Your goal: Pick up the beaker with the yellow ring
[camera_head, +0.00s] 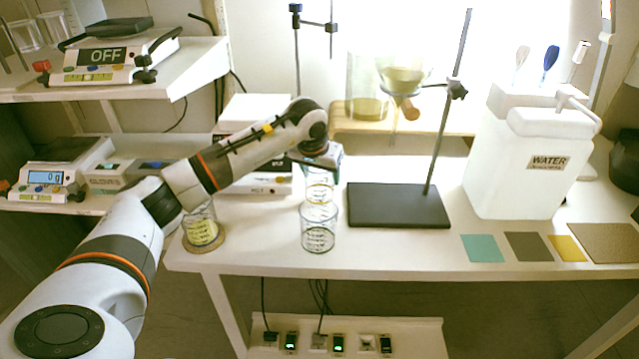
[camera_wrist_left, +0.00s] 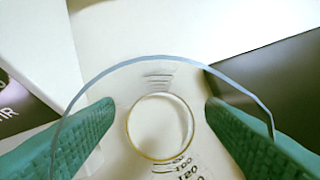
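The clear glass beaker with the yellow ring (camera_head: 320,191) stands on the white table, behind another clear beaker (camera_head: 319,228) with a darker, greenish ring. My left gripper (camera_head: 320,170) is at the top of the yellow-ringed beaker, pointing down. In the left wrist view the yellow ring (camera_wrist_left: 160,127) shows through the beaker, whose round rim (camera_wrist_left: 165,59) is near the camera. The teal fingers of my left gripper (camera_wrist_left: 162,112) are on opposite sides of this beaker. Whether they touch the glass is unclear. My right gripper is out of view.
A beaker with yellow contents (camera_head: 202,232) stands on a round coaster at the table's left edge. A retort stand with a black base (camera_head: 398,206) is right of the beakers. A white water container (camera_head: 522,165) stands farther right. Boxes (camera_head: 262,184) lie behind the gripper.

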